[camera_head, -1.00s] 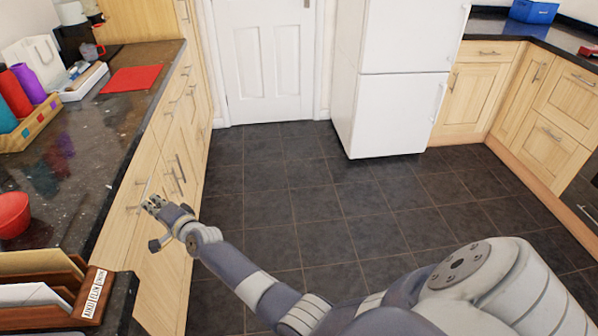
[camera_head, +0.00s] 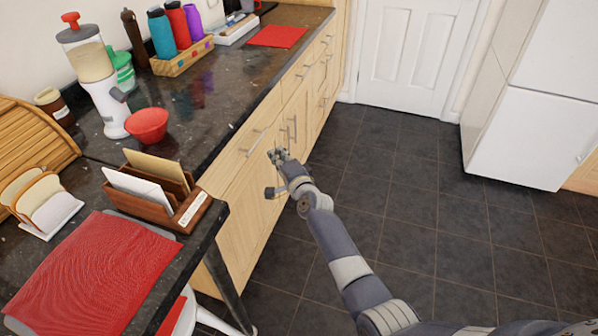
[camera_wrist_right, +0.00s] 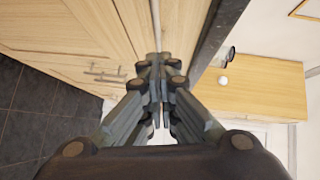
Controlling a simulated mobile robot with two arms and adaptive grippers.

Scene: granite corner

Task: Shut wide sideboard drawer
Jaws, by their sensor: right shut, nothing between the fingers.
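The wide sideboard drawer (camera_head: 238,160) is in the pale wood front, just under the dark counter, with a long bar handle (camera_head: 253,141). Its front looks flush or nearly so with the wood around it; a small gap is too hard to tell. My right gripper (camera_head: 279,155) is shut and empty, just in front of the drawer's right part. In the right wrist view the shut fingertips (camera_wrist_right: 163,72) point at the pale drawer front (camera_wrist_right: 183,25) beneath the counter edge. Whether they touch it I cannot tell. My left gripper is out of view.
The dark speckled counter (camera_head: 232,100) carries a red bowl (camera_head: 147,125), a letter rack (camera_head: 185,208) and several bottles. A red mat (camera_head: 95,275) lies at the near left. The tiled floor (camera_head: 400,195) is clear up to the white fridge (camera_head: 530,120).

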